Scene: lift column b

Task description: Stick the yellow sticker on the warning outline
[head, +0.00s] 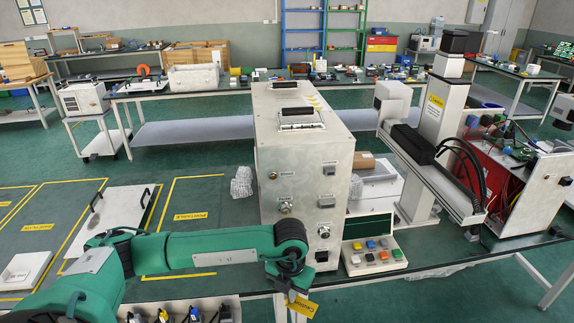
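The yellow sticker (302,307) is a small tilted rectangle with dark print near the bottom middle of the head view. My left gripper (292,294) points down in front of the grey cabinet (305,170), and its fingertips are shut on the sticker's upper edge. The sticker hangs near the table's front edge, below the cabinet's front face. I cannot make out a warning outline on the cabinet front with certainty. Yellow outlines with small labels (190,216) are marked on the dark table at left. My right gripper is not in view.
A button box (373,258) with coloured buttons stands right of the cabinet. A white vertical machine (438,110) with a yellow label and a red electronics unit (510,185) stand further right. A white panel with black handles (118,210) lies at left. Several tools line the front edge.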

